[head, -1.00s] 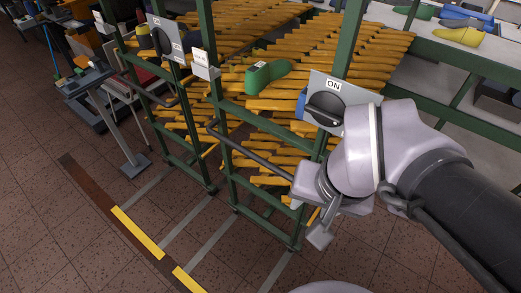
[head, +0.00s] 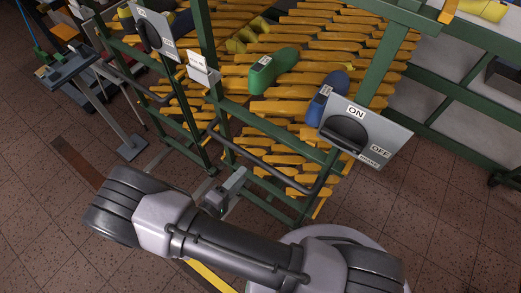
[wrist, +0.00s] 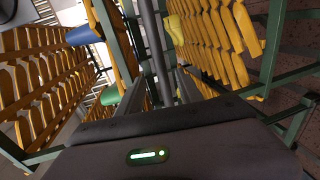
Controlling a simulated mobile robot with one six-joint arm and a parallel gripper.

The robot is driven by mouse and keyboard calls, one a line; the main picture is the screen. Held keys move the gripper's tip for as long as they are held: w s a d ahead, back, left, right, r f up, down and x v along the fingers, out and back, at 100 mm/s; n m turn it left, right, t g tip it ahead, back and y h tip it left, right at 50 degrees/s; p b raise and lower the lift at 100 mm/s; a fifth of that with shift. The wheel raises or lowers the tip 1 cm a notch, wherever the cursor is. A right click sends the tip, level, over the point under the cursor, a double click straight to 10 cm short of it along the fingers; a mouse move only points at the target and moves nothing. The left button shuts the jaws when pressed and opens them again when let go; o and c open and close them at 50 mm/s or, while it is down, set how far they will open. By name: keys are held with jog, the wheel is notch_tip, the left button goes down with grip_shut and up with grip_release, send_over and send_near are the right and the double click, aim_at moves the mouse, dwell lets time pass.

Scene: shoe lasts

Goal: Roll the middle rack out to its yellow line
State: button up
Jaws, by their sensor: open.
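A green-framed rack (head: 207,50) with yellow-orange pegs stands in front of me, with a dark sloping handle bar (head: 262,165) across its front. A green shoe last (head: 274,70) and a blue one (head: 325,95) sit on its pegs. I cannot tell for certain that it is the middle rack. My gripper (head: 228,192) is open, low and just in front of the bar's left half in the picture. I cannot tell whether it touches. A yellow floor line (head: 212,278) shows partly behind my arm. The wrist view shows peg rows (wrist: 215,40) and dark bars (wrist: 153,50).
A panel marked ON and OFF (head: 365,135) with a black knob is at the rack's right. Another rack with a similar panel (head: 155,35) stands to the left. A grey stand (head: 110,110) is farther left. Tiled floor (head: 45,210) is clear at the lower left.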

jog(key=b+x, duration=0.1)
jog(key=x, duration=1.1)
jog(key=shift+w, duration=0.2)
jog(key=shift+d, duration=0.1)
grip_shut()
dwell(0.6)
